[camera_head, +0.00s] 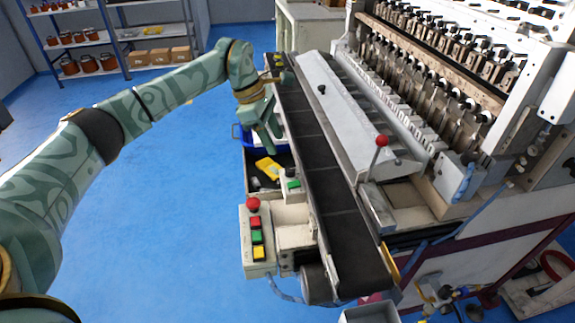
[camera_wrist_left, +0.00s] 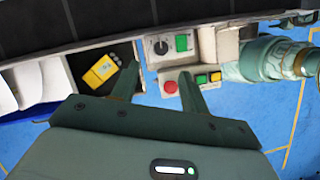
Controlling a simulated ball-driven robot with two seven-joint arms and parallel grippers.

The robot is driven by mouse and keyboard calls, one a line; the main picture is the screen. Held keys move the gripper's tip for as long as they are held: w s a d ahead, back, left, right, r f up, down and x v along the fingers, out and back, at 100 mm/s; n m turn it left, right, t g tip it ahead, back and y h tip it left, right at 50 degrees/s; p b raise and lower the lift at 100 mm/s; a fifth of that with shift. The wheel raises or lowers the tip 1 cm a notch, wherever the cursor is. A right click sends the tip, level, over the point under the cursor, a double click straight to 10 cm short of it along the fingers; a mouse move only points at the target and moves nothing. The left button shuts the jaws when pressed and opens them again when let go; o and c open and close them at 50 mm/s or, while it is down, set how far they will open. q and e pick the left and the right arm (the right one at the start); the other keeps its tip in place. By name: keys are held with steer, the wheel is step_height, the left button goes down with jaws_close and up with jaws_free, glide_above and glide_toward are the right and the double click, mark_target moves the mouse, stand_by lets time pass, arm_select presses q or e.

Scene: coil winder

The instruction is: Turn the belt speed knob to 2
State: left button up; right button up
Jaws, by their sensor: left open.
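The belt speed knob (camera_wrist_left: 160,47) is a round black dial with a pale mark, beside a green button (camera_wrist_left: 181,43) on a small light control box. In the head view this box (camera_head: 292,195) sits at the near left side of the black conveyor belt (camera_head: 325,165); the knob is too small there to read. My left gripper (camera_wrist_left: 158,84) is open and empty, its two fingers apart and pointing toward the control boxes, not touching the knob. In the head view the left gripper (camera_head: 272,138) hangs beside the belt, beyond the box. The knob's scale numbers cannot be read. My right gripper is not in view.
A second box (camera_head: 257,240) with a red mushroom button (camera_head: 253,204) and red, green and yellow buttons stands close by. A dark tray (camera_head: 262,180) holds a yellow device (camera_head: 268,168). The winding machine (camera_head: 450,90) fills the right side. Blue floor lies open at left.

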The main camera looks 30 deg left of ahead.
mark_target(289, 169)
arm_select(q)
steer(key=b+x, duration=0.1)
steer(key=x, duration=0.7)
steer(key=shift+d+f, duration=0.2)
steer(key=shift+f, duration=0.05)
steer(key=shift+r, duration=0.1)
steer(key=c, duration=1)
